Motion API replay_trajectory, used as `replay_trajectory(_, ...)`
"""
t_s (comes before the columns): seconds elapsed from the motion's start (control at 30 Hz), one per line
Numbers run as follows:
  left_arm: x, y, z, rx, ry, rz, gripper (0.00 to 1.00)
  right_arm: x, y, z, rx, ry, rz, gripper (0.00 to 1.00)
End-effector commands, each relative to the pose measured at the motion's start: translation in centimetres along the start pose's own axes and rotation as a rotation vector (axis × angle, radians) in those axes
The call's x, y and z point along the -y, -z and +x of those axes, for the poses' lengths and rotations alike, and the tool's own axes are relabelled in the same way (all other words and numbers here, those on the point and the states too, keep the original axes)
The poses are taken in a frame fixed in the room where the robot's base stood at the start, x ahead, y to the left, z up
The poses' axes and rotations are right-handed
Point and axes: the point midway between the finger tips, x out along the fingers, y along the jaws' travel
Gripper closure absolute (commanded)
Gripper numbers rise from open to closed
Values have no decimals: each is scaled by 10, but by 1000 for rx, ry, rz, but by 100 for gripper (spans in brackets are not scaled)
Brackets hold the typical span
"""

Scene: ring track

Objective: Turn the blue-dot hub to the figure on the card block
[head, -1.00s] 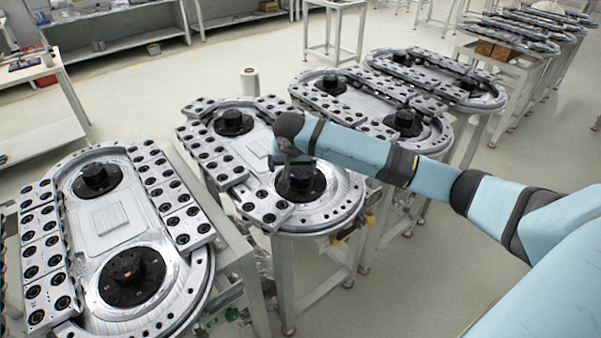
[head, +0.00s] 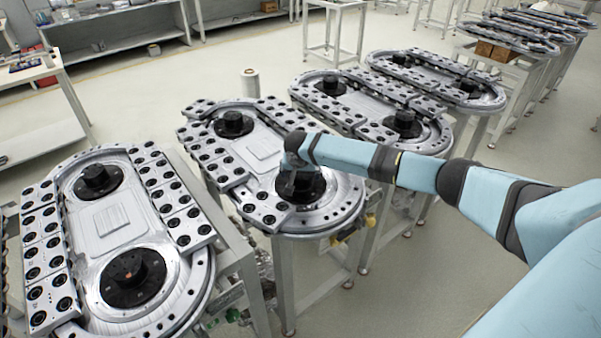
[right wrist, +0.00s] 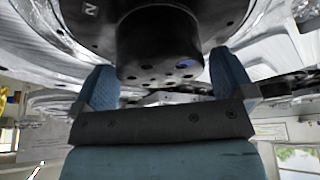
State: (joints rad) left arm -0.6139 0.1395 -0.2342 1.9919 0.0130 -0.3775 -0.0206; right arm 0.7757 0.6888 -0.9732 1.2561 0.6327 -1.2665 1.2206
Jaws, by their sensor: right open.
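The black hub (head: 316,186) stands at the near end of the middle ring track, partly covered by my right wrist in the head view. In the right wrist view the hub (right wrist: 158,40) is a short black cylinder with a small blue dot (right wrist: 186,64) on its end face. My right gripper (right wrist: 163,68) is open, with one blue finger on each side of the hub. I cannot tell whether either finger touches it. A white mark like an N or a sideways 2 (right wrist: 90,10) is on the black disc around the hub. I cannot make out a card block. My left gripper is not in view.
The middle ring track (head: 343,208) carries grey blocks with black rings and a second black hub (head: 233,123) at its far end. Another track (head: 200,290) stands at the left, others behind to the right. A white cylinder (head: 250,83) stands behind.

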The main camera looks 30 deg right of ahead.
Motion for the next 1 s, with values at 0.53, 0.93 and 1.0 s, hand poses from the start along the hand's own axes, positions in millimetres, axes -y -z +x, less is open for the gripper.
replay_trajectory(0.53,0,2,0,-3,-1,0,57,0,0,8,-1,1,0,32)
replay_trajectory(0.93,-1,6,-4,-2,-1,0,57,0,0,7,1,17,-42,40)
replay_trajectory(1.0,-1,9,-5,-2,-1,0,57,0,0,6,1,30,-70,40)
